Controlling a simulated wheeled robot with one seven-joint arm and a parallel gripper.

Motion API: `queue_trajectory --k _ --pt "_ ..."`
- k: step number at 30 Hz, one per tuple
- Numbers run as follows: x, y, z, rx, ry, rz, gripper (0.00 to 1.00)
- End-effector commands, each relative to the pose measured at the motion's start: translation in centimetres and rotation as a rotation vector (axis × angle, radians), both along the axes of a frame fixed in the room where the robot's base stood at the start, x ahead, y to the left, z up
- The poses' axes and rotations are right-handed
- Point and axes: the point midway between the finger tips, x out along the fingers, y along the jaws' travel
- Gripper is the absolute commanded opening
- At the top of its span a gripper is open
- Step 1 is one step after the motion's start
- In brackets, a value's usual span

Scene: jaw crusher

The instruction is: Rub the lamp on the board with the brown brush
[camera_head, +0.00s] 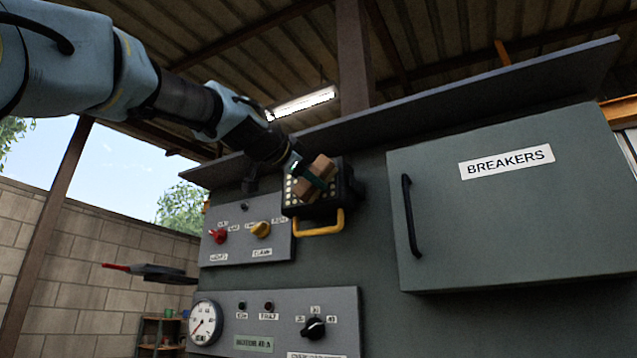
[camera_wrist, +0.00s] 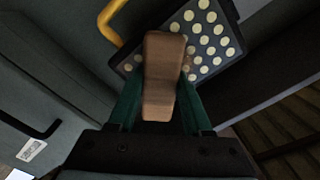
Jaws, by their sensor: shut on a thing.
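The lamp (camera_head: 346,182) is a black box with a face of pale round LEDs and a yellow handle, mounted on the grey-green board. Its LED face also shows in the wrist view (camera_wrist: 208,46). My gripper (camera_head: 317,181) is shut on the brown brush (camera_wrist: 159,75), whose block stands between the green fingers. In the head view the brush (camera_head: 322,166) lies in front of the lamp's LED face. In the wrist view it covers the left part of that face. I cannot tell whether the brush touches the lamp. The brush's bristles are hidden.
A control panel with a red knob (camera_head: 218,236) and a yellow knob (camera_head: 261,229) is below left of the lamp. A lower panel carries a gauge (camera_head: 205,323) and a black knob (camera_head: 314,328). The breakers cabinet (camera_head: 520,210) juts out at right. A sloping hood edge (camera_head: 440,90) runs above.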

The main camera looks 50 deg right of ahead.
Motion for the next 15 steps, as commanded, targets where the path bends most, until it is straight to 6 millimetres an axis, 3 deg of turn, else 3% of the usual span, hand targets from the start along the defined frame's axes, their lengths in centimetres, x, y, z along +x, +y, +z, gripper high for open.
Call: queue_trajectory --k 15 --pt "3.2 0.7 -0.5 0.002 0.001 0.005 0.05"
